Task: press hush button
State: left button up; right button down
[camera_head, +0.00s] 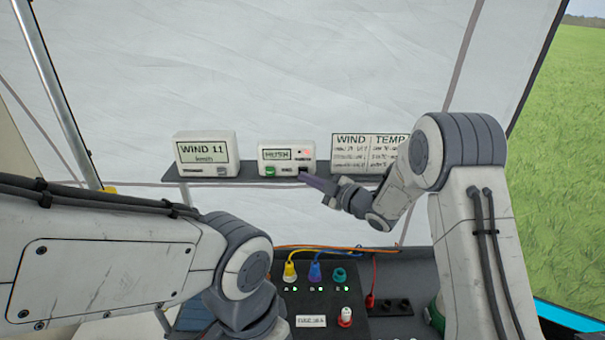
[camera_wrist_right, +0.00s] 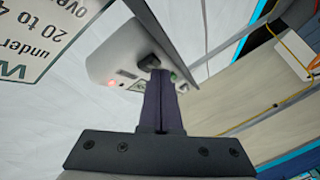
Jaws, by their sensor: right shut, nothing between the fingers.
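A white box with a HUSH display (camera_head: 274,154) stands on the shelf against the tent wall. It has a green button (camera_head: 270,171) low at its left and a dark button (camera_head: 304,169) low at its right. A red light glows above the dark button. My right gripper (camera_head: 306,178) is shut and empty, its fingertips at the dark button. In the right wrist view the shut fingers (camera_wrist_right: 160,73) reach up to the box face, by the dark button (camera_wrist_right: 148,62); whether they touch it I cannot tell. My left arm's fingers are not visible.
A WIND 11 box (camera_head: 206,151) stands left on the dark shelf (camera_head: 240,181). A WIND/TEMP card (camera_head: 352,151) is to the right, behind my right arm. Below is a black panel (camera_head: 320,300) with colored plugs and cables.

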jog(key=shift+s, duration=0.55)
jog(key=s+b, duration=0.2)
jog(key=s, duration=0.3)
dwell(0.7)
jog(key=s+d+f+m+g+h, duration=0.1)
jog(key=s+m+g+h, duration=0.4)
jog(key=s, duration=1.4)
jog(key=s+d+f+m+g+h, duration=0.2)
jog(key=s+m+g+h, duration=0.4)
jog(key=s, duration=1.3)
jog(key=shift+d+f+m+g, duration=0.2)
jog(key=shift+f+m+g, duration=0.2)
jog(key=shift+f+g, duration=0.1)
